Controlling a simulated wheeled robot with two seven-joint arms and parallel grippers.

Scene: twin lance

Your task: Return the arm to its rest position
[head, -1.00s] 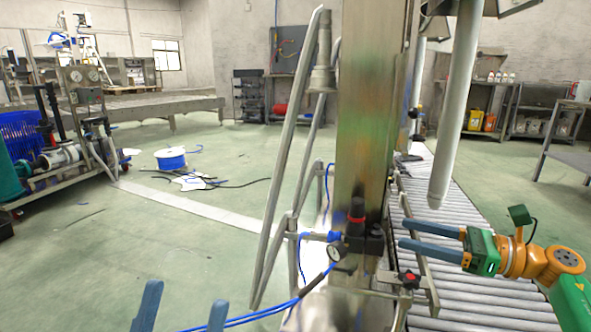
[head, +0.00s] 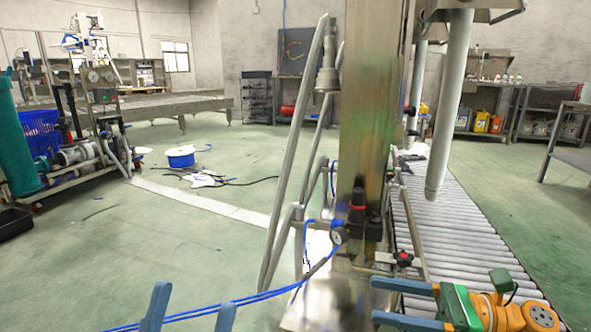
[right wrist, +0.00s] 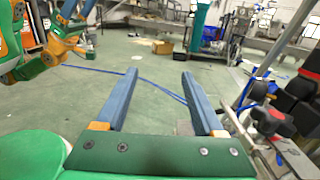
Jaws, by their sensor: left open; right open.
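My right gripper (head: 374,300) is at the lower right of the head view, its two blue fingers pointing left and spread apart. It is open, with nothing between the fingers, and the right wrist view shows the same empty gap (right wrist: 158,76). It is in front of the steel column (head: 362,130) and the roller conveyor (head: 460,215). My left gripper (head: 190,300) shows only as two spread blue fingertips at the bottom edge of the head view. It is open, and its body is out of frame. My green and orange left arm shows at the upper left of the right wrist view.
A valve with a gauge (head: 337,236) and a red knob (head: 403,257) are mounted by the column, close to my right gripper. A blue hose (head: 265,295) runs low across the front. The green floor at left is mostly clear, with a blue cable spool (head: 181,157) farther back.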

